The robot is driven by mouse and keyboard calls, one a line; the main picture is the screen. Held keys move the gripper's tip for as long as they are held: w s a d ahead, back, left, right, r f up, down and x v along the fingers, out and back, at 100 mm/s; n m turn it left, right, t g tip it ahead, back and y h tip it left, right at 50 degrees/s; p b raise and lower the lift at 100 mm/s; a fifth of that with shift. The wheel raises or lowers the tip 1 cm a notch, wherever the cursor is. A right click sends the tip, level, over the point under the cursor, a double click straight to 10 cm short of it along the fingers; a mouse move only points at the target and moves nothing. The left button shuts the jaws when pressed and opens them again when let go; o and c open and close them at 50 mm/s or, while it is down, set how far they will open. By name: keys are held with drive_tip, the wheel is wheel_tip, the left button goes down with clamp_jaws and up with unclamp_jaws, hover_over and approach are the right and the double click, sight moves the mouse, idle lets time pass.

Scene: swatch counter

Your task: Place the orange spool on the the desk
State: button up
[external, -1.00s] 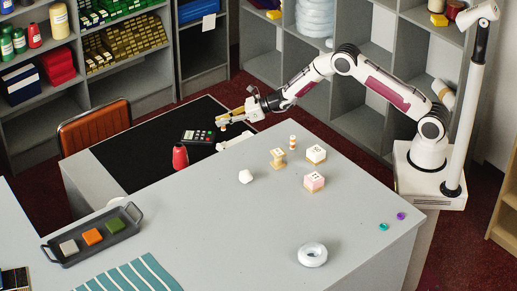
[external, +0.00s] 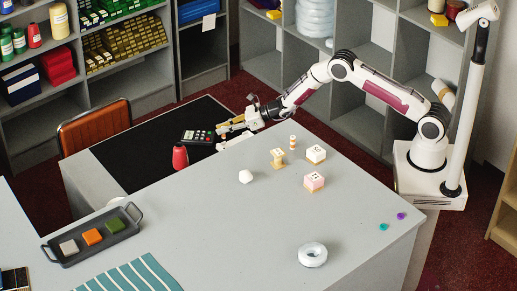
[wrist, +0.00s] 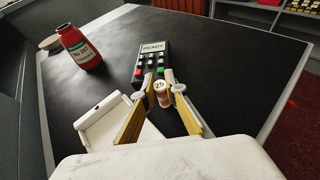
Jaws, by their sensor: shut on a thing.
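My gripper (wrist: 161,103) is shut on the orange spool (wrist: 162,99), which has a pale round top marked 25. The spool sits between the tan fingertips, low over the black desk top (wrist: 225,90); I cannot tell whether it touches the surface. In the external view my gripper (external: 221,131) is over the right part of the black desk (external: 130,150), beside the keypad. The spool is hard to make out there.
A keypad device (wrist: 153,60) reading READY lies just beyond the spool. A white open case (wrist: 105,120) is left of the fingers. A red bottle (wrist: 80,48) stands farther left. Another striped spool (external: 292,142) and small blocks stand on the grey counter (external: 230,220).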

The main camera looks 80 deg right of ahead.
drive_tip(key=o, duration=0.8)
drive_tip(key=shift+c, duration=0.2)
drive_tip(key=shift+r, duration=0.1)
drive_tip(key=shift+s, duration=0.1)
drive_tip(key=shift+v, duration=5.9)
drive_tip(key=shift+r, duration=0.15)
